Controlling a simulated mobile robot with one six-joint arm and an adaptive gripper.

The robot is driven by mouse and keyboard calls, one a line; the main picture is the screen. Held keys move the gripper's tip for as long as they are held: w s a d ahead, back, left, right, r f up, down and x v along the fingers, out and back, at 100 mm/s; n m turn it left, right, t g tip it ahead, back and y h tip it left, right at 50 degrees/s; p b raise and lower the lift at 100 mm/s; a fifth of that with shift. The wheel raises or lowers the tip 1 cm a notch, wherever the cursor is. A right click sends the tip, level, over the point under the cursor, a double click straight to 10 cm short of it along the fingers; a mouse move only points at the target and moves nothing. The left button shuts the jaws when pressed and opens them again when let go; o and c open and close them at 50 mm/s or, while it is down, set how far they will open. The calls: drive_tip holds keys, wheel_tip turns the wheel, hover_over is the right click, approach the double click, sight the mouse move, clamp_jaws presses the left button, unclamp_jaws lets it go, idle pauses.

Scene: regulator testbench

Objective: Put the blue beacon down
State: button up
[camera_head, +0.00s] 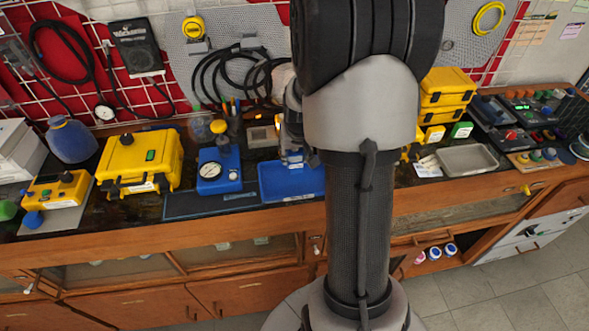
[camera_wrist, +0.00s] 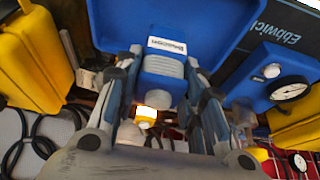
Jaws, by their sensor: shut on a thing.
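The blue beacon (camera_wrist: 162,88) shows in the middle of the wrist view, with a grey ribbed section and a white label. My gripper (camera_wrist: 164,62) has a finger on either side of it and is shut on it. In the head view, my gripper (camera_head: 292,158) is just left of my dark arm, at the back of a blue tray (camera_head: 284,190). The tray also fills the upper part of the wrist view (camera_wrist: 215,22). I cannot tell whether the beacon touches the tray. In the head view, my arm and gripper mostly hide the beacon.
A blue gauge unit (camera_head: 219,172) stands close left of the tray, with a yellow case (camera_head: 140,163) further left. Yellow cases (camera_head: 445,92) and an empty grey metal tray (camera_head: 467,160) are to the right. A dark blue mat (camera_head: 205,205) lies at the counter's front edge.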

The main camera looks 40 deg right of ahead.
sight(295, 165)
drive_tip(key=shift+f+b, duration=0.8)
drive_tip(key=shift+f, duration=1.65)
drive_tip(key=shift+f, duration=0.25)
drive_tip(key=o, duration=1.1)
drive_tip(key=shift+r, duration=0.2)
